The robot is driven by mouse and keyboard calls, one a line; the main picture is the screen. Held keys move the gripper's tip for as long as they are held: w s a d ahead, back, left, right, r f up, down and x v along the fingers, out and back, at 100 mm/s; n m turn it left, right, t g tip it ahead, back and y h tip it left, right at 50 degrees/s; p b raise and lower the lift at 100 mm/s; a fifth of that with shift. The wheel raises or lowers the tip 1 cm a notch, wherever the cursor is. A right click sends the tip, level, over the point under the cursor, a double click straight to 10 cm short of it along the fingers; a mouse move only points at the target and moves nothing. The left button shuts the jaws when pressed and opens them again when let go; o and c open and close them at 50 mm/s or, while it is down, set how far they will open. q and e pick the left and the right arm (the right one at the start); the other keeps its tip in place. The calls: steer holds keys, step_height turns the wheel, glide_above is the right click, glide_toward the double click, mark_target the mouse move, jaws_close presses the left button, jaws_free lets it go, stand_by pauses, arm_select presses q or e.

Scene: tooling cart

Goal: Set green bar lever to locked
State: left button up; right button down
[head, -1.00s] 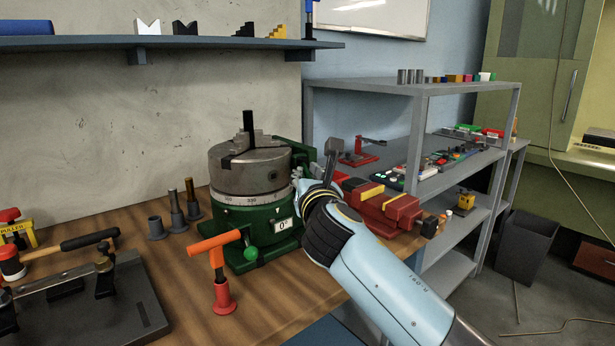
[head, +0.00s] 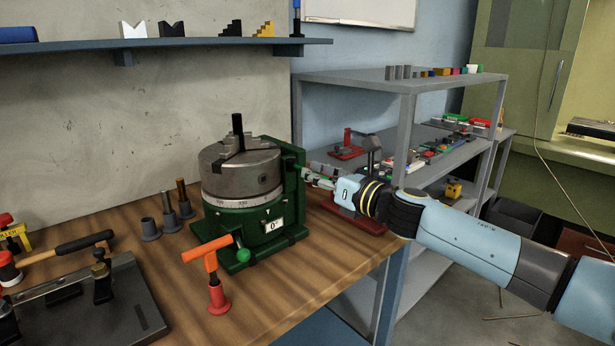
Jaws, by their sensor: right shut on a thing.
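The green rotary table (head: 230,226) stands on the wooden bench with a grey chuck on top and a 0° label in front. A short lever with a green ball (head: 243,254) sticks out at its front. A green upright (head: 292,190) stands at its right side. My right gripper (head: 316,178) reaches in from the right, its fingers shut against the right side of this upright. What they hold is too small and covered to make out. I cannot tell for sure which part is the green bar lever. My left gripper is not in view.
A red T-handled tool (head: 213,278) stands in front of the rotary table. Grey holders (head: 168,212) stand to its left. A red-based fixture (head: 352,216) is behind my right gripper. A grey shelf (head: 405,88) stands at right.

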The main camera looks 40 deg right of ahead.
steer(key=shift+w+d+f+n+g+y+b, duration=0.1)
steer(key=shift+d+n+g+y+b, duration=0.15)
steer(key=shift+d+n+y+b, duration=0.5)
steer(key=shift+w+n+g+y+b, duration=0.15)
steer(key=shift+n+y+b, duration=0.3)
steer(key=shift+y+b, duration=0.75)
steer(key=shift+d+f+n+g+y+b, duration=0.1)
steer(key=shift+d+n+g+y+b, duration=0.25)
steer(key=shift+n+y+b, duration=0.55)
steer(key=shift+r+m, duration=0.1)
steer(key=shift+m, duration=0.2)
steer(key=c, duration=1.4)
jaws_free()
steer(key=shift+o, duration=0.2)
steer(key=v, duration=1.2)
steer(key=shift+d, duration=0.2)
